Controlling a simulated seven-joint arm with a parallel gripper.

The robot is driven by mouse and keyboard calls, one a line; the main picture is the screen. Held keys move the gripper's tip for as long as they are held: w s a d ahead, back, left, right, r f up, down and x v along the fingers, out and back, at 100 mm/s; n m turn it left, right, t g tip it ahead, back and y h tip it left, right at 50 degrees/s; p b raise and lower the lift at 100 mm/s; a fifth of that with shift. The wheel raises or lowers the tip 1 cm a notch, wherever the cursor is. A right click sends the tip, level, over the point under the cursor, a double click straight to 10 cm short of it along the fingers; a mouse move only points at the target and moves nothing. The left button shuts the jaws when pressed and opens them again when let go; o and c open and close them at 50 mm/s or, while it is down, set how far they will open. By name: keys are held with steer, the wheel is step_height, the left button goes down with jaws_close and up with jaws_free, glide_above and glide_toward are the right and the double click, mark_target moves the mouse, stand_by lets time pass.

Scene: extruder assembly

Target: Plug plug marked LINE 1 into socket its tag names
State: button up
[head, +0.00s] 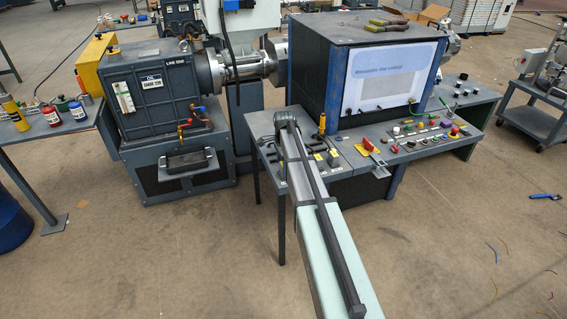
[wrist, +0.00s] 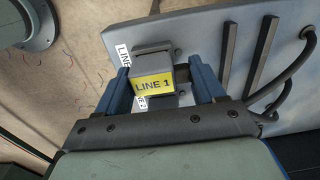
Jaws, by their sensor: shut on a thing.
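In the wrist view the plug (wrist: 153,86) carries a yellow tag reading LINE 1. My gripper (wrist: 155,74) is shut on it, one blue finger on each side. A grey block (wrist: 154,48) shows just beyond the yellow tag; I cannot tell whether it is part of the plug or a socket. I cannot tell how far the plug sits from any socket. In the head view my arm hides the gripper and plug over the small grey table (head: 266,153).
Small yellow tags (head: 319,156) lie right of my arm in the head view. The control desk (head: 425,139) with knobs and a red switch stands further right. The wrist view shows a grey panel (wrist: 225,50) with dark bars and black cables (wrist: 293,85) at right.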

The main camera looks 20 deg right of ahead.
steer(key=shift+f, duration=0.25)
steer(key=o, duration=1.1)
steer(key=shift+o, duration=0.2)
steer(key=shift+r, duration=0.1)
step_height(320, 180, up, 14)
steer(key=shift+s+f, duration=0.15)
steer(key=shift+f, duration=0.05)
